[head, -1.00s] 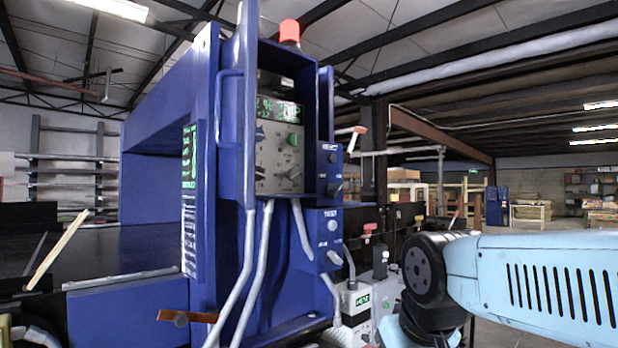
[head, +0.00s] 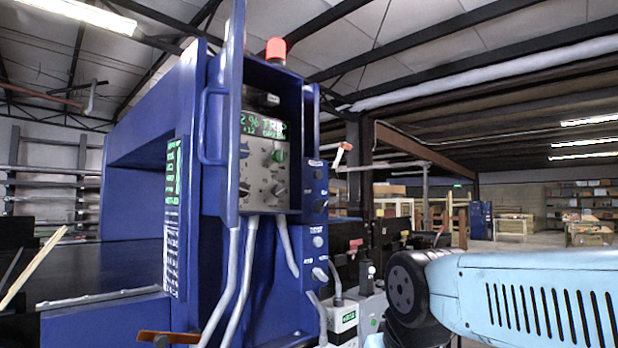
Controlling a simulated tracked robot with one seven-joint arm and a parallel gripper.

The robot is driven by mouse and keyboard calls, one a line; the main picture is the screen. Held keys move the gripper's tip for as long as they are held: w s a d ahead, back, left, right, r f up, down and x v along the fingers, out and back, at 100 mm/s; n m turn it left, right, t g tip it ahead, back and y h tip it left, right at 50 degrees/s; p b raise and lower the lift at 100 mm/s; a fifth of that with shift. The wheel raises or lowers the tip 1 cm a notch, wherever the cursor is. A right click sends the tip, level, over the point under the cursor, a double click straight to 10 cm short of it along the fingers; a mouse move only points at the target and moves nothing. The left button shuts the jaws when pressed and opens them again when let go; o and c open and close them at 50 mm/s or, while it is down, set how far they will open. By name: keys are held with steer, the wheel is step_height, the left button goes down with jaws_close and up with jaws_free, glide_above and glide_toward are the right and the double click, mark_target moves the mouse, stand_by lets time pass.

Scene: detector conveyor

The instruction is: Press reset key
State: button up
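A blue detector cabinet (head: 215,155) stands at the centre of the head view with its door open. Inside is a grey control panel (head: 262,165) with several dark knobs and a green key or knob (head: 279,155). I cannot read which key is the reset key. My light-blue arm reaches in from the right, below and right of the panel. My gripper is not in view.
Grey conduits (head: 232,280) hang below the panel. A dark conveyor belt (head: 95,270) runs to the left. Small white boxes (head: 344,318) stand low between the cabinet and my arm. Open floor and shelving lie at the far right.

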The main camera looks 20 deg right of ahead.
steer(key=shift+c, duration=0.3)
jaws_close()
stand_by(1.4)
